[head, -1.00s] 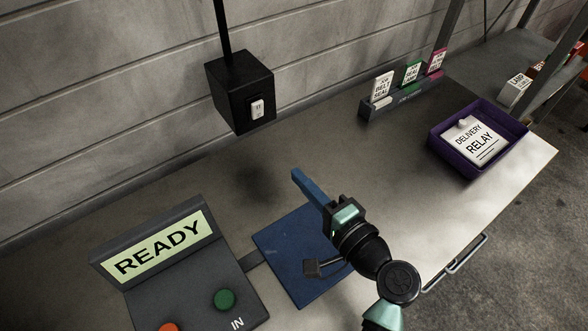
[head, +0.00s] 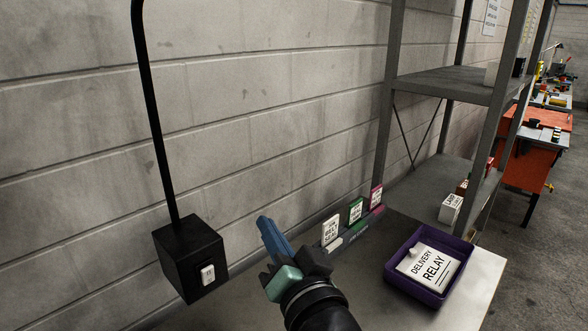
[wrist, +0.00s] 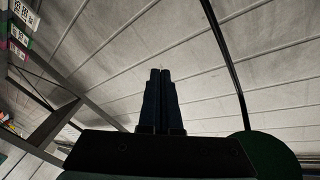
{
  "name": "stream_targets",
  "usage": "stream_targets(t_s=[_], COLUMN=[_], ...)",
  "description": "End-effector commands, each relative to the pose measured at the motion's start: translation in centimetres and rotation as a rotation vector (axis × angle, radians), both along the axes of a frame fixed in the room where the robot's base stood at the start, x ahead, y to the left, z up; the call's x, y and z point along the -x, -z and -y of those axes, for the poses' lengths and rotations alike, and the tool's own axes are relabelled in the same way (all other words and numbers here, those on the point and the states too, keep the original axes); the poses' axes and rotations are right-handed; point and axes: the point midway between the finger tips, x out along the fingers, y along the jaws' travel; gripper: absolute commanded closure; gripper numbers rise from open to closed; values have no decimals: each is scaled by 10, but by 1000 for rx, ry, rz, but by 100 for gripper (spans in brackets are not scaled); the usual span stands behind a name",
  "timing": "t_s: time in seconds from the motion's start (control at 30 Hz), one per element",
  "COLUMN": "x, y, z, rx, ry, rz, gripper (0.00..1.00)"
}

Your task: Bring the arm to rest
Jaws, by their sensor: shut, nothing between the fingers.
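My gripper (head: 264,222) is raised over the bench in the lower middle of the head view. Its blue fingers point up and to the left, with the block wall behind them. In the wrist view my gripper's fingers (wrist: 160,74) lie side by side, shut and empty. They face the wall, and nothing touches them. In the head view the gripper is between the black switch box on the left and the card holder on the right.
A black switch box (head: 190,262) hangs on a black pole at the left. A card holder (head: 349,242) with upright cards stands right of my gripper. Grey shelving (head: 450,84) stands behind at the right.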

Motion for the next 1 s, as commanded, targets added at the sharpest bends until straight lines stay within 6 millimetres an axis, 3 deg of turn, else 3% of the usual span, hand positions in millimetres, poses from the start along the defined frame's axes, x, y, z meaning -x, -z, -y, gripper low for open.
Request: stream_targets(t_s=[0.03,0.2,0.3,0.4,0.5,0.6,1.0], x=[4,41,76,110,136,150,152], y=[-43,-166,-224,-264,-289,-300,-302], z=[2,17,23,29,32,34,34], rx=[77,290,374,428,460,474,477], ry=[57,288,420,531,607,647,656], rz=[113,457,629,759,842,883,890], gripper=[100,100,100,100,100,100,100])
